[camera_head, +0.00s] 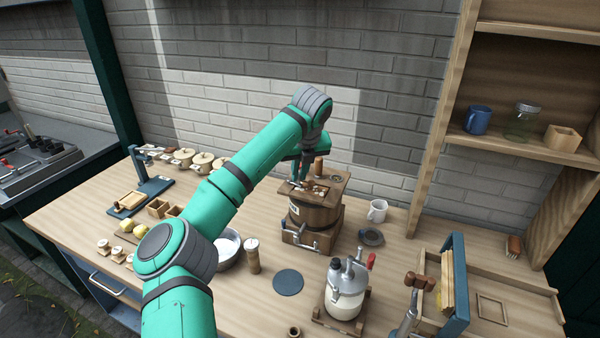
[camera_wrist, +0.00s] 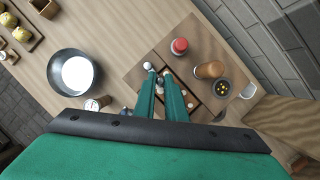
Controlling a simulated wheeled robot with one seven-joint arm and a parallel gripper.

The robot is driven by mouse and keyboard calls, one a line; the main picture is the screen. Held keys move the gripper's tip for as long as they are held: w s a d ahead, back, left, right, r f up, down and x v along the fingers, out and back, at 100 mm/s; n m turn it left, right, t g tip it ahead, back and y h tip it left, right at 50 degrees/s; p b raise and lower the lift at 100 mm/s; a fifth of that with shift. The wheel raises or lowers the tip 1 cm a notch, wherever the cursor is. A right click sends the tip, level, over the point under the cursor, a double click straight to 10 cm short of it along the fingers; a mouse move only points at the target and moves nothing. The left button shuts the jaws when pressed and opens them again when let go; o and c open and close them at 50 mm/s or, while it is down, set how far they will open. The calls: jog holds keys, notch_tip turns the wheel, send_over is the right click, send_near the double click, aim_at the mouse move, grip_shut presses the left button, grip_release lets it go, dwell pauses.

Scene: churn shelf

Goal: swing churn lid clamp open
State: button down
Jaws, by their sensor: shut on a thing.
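The wooden churn (camera_head: 313,216) stands upright near the middle of the bench, a banded barrel on a square base. Its square wooden lid (camera_head: 330,181) also shows in the wrist view (camera_wrist: 198,50). My gripper (camera_head: 298,184) reaches down onto the left part of the lid. In the wrist view my two fingers (camera_wrist: 159,73) are close together, shut on a small piece at the lid that I take as the lid clamp. The fingers hide most of that piece, and its exact pose cannot be told.
A glass jar with a metal top (camera_head: 346,290) stands in front of the churn. A white mug (camera_head: 377,210) is to its right. A wooden shaker (camera_head: 252,256) and a metal bowl (camera_wrist: 74,73) are to its left. A blue disc (camera_head: 288,282) lies on open bench.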

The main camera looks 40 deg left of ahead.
jog(key=m, duration=0.1)
jog(key=s+m, duration=0.1)
jog(key=m+t+h, duration=0.1)
jog(key=m, duration=0.1)
jog(key=shift+s+a, duration=0.2)
jog(key=shift+s, duration=0.05)
jog(key=m, duration=0.2)
jog(key=s+m+h, duration=0.1)
jog(key=a+m+h, duration=0.1)
jog(key=m, duration=0.1)
jog(key=shift+s+r+m+t, duration=0.1)
jog(key=shift+s+m+t, duration=0.1)
jog(key=shift+m+t, duration=0.15)
jog(key=m, duration=0.1)
jog(key=a+m+h, duration=0.1)
jog(key=m, duration=0.1)
jog(key=shift+s+m+h, duration=0.25)
jog(key=shift+s+h, duration=0.05)
jog(key=shift+s+a+m+h, duration=0.1)
jog(key=shift+a+m+h, duration=0.2)
jog(key=shift+m, duration=0.55)
jog(key=shift+a+m+h, duration=0.25)
jog(key=shift+m+h, duration=0.05)
jog(key=shift+m, duration=0.55)
jog(key=c, duration=1.8)
grip_release()
jog(key=v, duration=1)
jog(key=shift+a+r, duration=0.15)
jog(key=shift+r, duration=0.3)
